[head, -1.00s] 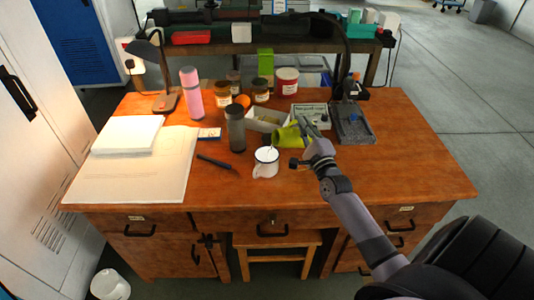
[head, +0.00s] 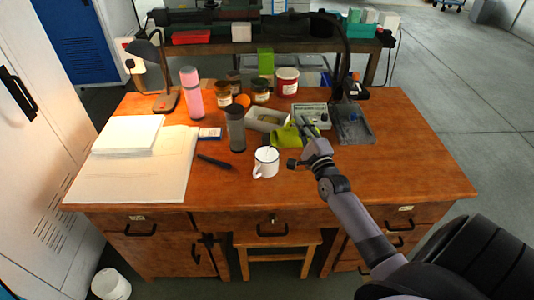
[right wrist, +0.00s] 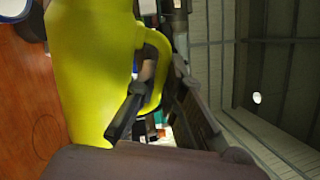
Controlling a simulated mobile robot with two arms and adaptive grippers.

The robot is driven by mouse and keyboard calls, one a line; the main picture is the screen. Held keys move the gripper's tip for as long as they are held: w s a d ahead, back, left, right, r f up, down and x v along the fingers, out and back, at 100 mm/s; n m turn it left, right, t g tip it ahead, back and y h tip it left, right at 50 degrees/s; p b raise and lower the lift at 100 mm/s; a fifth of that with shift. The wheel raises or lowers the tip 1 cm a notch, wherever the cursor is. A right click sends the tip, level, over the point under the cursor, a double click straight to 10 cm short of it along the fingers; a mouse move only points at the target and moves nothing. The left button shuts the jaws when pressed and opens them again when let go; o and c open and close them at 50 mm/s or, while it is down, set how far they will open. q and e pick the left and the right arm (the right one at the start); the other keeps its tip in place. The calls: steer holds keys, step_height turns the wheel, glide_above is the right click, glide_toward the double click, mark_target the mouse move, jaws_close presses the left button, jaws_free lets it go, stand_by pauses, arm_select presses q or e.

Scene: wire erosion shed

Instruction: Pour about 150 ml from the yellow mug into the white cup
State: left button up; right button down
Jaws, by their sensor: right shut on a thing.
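The yellow mug (head: 283,138), greenish in the head view, is held above the desk just behind and right of the white cup (head: 266,163). The mug is tilted far over, its mouth end toward the cup. The cup stands upright, with a dark rim; a thin pale line shows at its mouth, and I cannot tell whether it is liquid. My right gripper (head: 304,131) is shut on the mug's handle. In the right wrist view the mug (right wrist: 92,70) fills the left half, and part of the cup (right wrist: 14,8) shows top left. Liquid levels are hidden. My left gripper is out of view.
A dark grey cylinder (head: 236,130) stands left behind the cup, and a dark pen-like object (head: 214,161) lies left of it. A grey box (head: 265,118) and a metal device (head: 313,113) stand behind the mug. The desk's (head: 410,150) right side and front are clear.

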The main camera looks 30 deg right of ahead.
steer(key=shift+w+a+r+n+y+p, duration=0.1)
steer(key=shift+a+r+n+y+p, duration=0.15)
steer(key=shift+r+n+p, duration=0.3)
steer(key=shift+w+a+r+n+y+p, duration=0.15)
steer(key=shift+r+n+y+p, duration=0.15)
steer(key=shift+n, duration=0.45)
stand_by(1.6)
steer(key=shift+s+d+f+m+h+b, duration=0.15)
steer(key=shift+f+m+h+b, duration=0.1)
steer(key=shift+f+m+b, duration=0.1)
steer(key=d+m+b, duration=0.1)
steer(key=f+m, duration=0.1)
steer(key=d+f+m+h+b, duration=0.1)
steer(key=shift+s+d+f+m+b, duration=0.15)
steer(key=shift+s+d+m+b, duration=0.15)
steer(key=shift+s+m, duration=0.05)
steer(key=shift+d, duration=0.1)
steer(key=shift+d+f+m, duration=0.1)
steer(key=shift+f+m, duration=0.1)
steer(key=shift+m, duration=0.5)
steer(key=shift+d+m+h, duration=0.1)
steer(key=shift+m+h, duration=0.2)
steer(key=shift+m, duration=0.1)
